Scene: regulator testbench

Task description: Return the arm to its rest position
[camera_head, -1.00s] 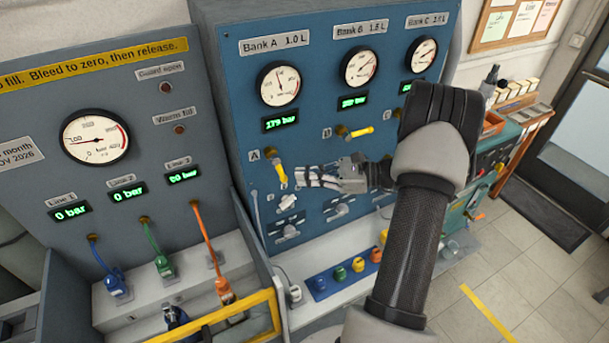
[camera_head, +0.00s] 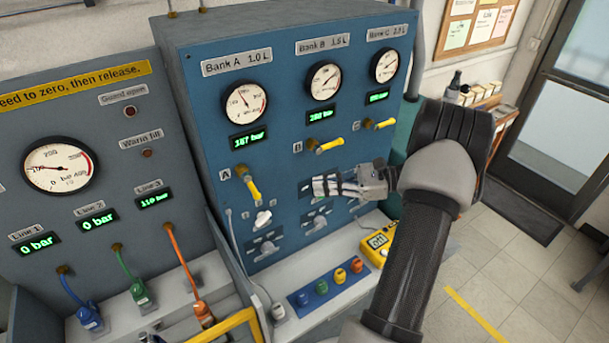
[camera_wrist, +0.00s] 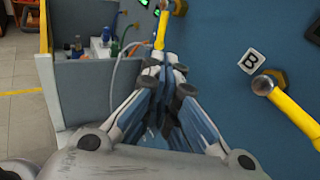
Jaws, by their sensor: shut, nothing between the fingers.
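My arm reaches up from the bottom right in the head view, and my gripper (camera_head: 318,187) points left in front of the blue bank panel (camera_head: 285,150). It is shut and empty. It sits below the Bank B valve handle (camera_head: 330,144) and right of the Bank A valve handle (camera_head: 251,186). In the wrist view my gripper (camera_wrist: 166,70) has its fingers together, with a yellow handle (camera_wrist: 162,28) beyond the tips. I cannot tell the exact gap to the panel. Another yellow handle (camera_wrist: 296,115) shows at the right, beside the B label.
The grey line panel (camera_head: 90,150) with a gauge and blue, green and orange hoses stands at the left. A strip of coloured caps (camera_head: 330,288) and a yellow meter (camera_head: 376,247) lie on the ledge below the gripper. Open floor (camera_head: 520,270) lies at the right.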

